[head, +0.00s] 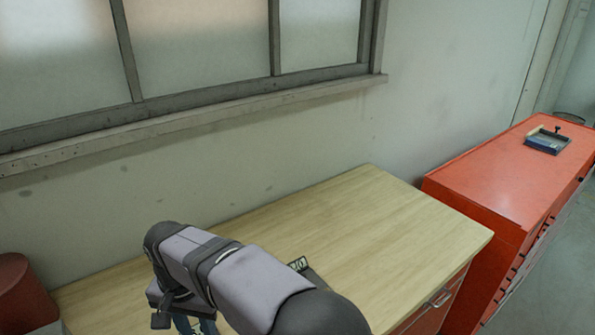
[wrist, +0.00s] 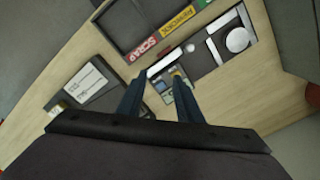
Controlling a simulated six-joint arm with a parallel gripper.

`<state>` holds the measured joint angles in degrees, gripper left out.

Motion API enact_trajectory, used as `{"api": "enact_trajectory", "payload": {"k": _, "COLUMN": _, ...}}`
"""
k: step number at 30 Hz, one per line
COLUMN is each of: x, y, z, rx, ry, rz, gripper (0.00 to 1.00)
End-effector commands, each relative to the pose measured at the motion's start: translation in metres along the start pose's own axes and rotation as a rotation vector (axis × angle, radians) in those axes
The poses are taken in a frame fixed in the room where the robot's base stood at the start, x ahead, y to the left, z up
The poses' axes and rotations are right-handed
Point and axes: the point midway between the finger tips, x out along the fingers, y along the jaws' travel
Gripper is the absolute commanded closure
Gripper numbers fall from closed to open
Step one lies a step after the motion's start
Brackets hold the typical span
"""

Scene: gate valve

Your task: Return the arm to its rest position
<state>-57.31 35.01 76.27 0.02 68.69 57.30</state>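My arm (head: 245,280) reaches across the lower part of the head view, over the wooden workbench (head: 370,225). My gripper (wrist: 160,82) shows in the wrist view with its two dark blue fingers apart and nothing held between them. It points down at the bench, above a small group of grey and blue items (wrist: 165,88). In the head view only part of the fingers shows at the bottom edge, below the arm. The arm hides much of the bench there. I cannot make out a gate valve in either view.
The bench's right side is clear.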

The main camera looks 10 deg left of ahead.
Motion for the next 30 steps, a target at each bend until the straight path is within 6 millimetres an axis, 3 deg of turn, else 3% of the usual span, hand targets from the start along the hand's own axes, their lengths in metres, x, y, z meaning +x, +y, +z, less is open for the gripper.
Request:
{"api": "enact_trajectory", "payload": {"k": 1, "x": -0.002, "y": 0.026, "z": -0.017, "rx": 0.014, "ry": 0.000, "rz": 0.000, "gripper": 0.68}}
{"api": "enact_trajectory", "payload": {"k": 4, "x": -0.002, "y": 0.084, "z": -0.044, "rx": 0.016, "ry": 0.001, "rz": 0.000, "gripper": 0.68}}
{"api": "enact_trajectory", "payload": {"k": 9, "x": 0.004, "y": 0.193, "z": -0.064, "rx": 0.017, "ry": 0.002, "rz": 0.000, "gripper": 0.68}}
{"api": "enact_trajectory", "payload": {"k": 13, "x": 0.012, "y": 0.272, "z": -0.054, "rx": 0.015, "ry": 0.004, "rz": -0.001, "gripper": 0.68}}
{"api": "enact_trajectory", "payload": {"k": 18, "x": 0.028, "y": 0.353, "z": -0.017, "rx": 0.012, "ry": 0.004, "rz": 0.000, "gripper": 0.68}}
{"api": "enact_trajectory", "payload": {"k": 24, "x": 0.044, "y": 0.402, "z": 0.026, "rx": 0.004, "ry": 0.003, "rz": 0.001, "gripper": 0.68}}
{"api": "enact_trajectory", "payload": {"k": 30, "x": 0.051, "y": 0.416, "z": 0.046, "rx": -0.003, "ry": 0.002, "rz": 0.002, "gripper": 0.68}}
